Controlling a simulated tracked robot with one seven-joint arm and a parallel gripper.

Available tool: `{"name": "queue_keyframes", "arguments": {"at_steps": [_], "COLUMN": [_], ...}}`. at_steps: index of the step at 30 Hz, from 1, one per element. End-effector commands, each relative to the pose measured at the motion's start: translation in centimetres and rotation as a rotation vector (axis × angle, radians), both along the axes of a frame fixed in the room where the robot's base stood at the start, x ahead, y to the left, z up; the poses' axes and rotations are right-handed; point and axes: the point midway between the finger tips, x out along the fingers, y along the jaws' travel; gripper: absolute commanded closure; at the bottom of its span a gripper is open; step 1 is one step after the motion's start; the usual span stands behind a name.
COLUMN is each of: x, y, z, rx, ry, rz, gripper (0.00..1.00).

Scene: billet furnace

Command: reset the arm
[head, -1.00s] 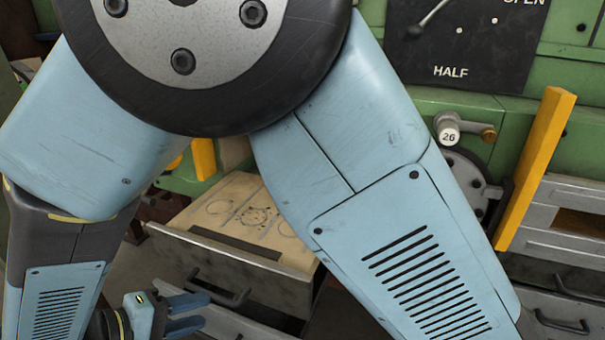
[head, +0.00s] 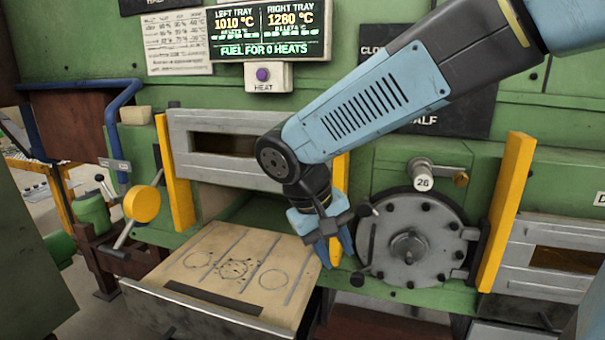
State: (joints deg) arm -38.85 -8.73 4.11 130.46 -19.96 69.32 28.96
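My gripper (head: 337,258) hangs at the end of my light blue arm, in the middle of the head view. Its blue fingers point down and stand a little apart, with nothing seen between them. It appears beside the right edge of the pulled-out tray (head: 174,316) and left of the round grey door (head: 420,235). I cannot tell whether it touches either. My arm reaches in from the upper right and covers part of the panel behind it.
The tray top has circle markings and no billet. Yellow posts (head: 512,195) flank the furnace openings. A screen (head: 270,32) reads left tray 1010 °C, right tray 1280 °C, fuel for 0 heats. A purple heat button (head: 263,74) sits below. A yellow-ended lever (head: 142,204) stands left.

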Motion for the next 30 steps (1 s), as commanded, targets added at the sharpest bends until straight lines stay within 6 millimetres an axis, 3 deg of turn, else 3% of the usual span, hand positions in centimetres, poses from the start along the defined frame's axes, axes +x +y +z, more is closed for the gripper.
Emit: {"name": "queue_keyframes", "arguments": {"at_steps": [1, 6, 18, 24, 30], "x": [0.0, -0.4, -3.1, -4.8, -5.5], "y": [-1.6, -5.8, -14.0, -16.7, -17.8], "z": [0.6, 2.1, 5.0, 6.0, 6.4], "rx": [0.037, 0.156, 0.383, 0.444, 0.464], "ry": [-0.011, -0.053, -0.259, -0.38, -0.441], "rz": [-0.029, -0.098, -0.234, -0.278, -0.293], "gripper": [0.63, 0.63, 0.63, 0.63, 0.63]}}
